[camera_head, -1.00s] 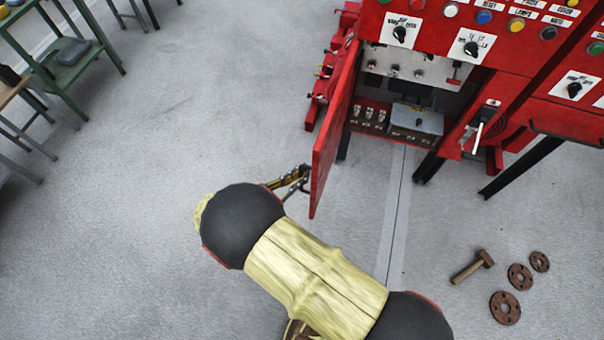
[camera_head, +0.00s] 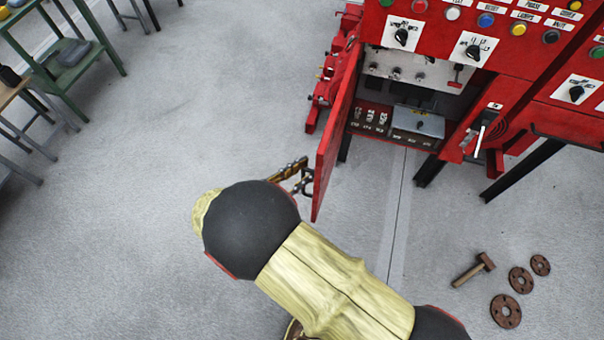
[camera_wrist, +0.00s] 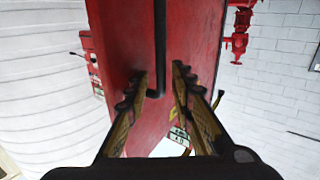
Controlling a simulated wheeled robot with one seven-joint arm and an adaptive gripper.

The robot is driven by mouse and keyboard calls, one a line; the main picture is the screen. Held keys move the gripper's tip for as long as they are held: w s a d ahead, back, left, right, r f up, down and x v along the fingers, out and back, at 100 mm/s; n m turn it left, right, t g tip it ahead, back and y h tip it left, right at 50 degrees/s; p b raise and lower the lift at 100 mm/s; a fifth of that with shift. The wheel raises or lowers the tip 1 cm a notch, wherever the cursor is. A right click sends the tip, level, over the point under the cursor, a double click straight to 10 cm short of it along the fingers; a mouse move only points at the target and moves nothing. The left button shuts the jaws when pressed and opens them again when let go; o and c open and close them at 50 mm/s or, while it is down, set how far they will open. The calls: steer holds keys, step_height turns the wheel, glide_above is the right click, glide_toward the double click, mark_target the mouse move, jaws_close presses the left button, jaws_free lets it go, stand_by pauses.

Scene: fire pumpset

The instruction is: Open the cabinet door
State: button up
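The red cabinet door (camera_head: 334,135) stands swung wide out from the red cabinet (camera_head: 490,65), so the inside shows. My gripper (camera_head: 298,178) is at the door's outer face, near its lower free edge, partly hidden behind my arm in the head view. In the wrist view, the two fingers of my gripper (camera_wrist: 160,88) are apart with a gap between them. The red door panel (camera_wrist: 122,40) fills the middle beyond them. A dark bar-like handle (camera_wrist: 160,45) runs down the panel close to the fingertips. I cannot tell whether the fingers touch it.
Inside the cabinet are switches and a grey box (camera_head: 418,122). A hammer (camera_head: 474,268) and several brown flanges (camera_head: 506,310) lie on the floor at the lower right. A green table (camera_head: 75,50) stands at the upper left. The floor left of the door is clear.

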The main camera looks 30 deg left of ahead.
step_height(320, 180, up, 6)
steer(key=a, duration=0.1)
steer(key=shift+w+r, duration=0.15)
steer(key=shift+r, duration=0.05)
steer(key=shift+a, duration=0.1)
steer(key=s+a+f+g+y, duration=0.1)
steer(key=s+a+f, duration=0.2)
steer(key=a+f, duration=0.2)
steer(key=shift+s+a+f+n, duration=0.15)
steer(key=shift+a+f+n, duration=0.2)
steer(key=shift+a, duration=1.2)
steer(key=shift+p, duration=0.45)
steer(key=shift+d+f, duration=0.1)
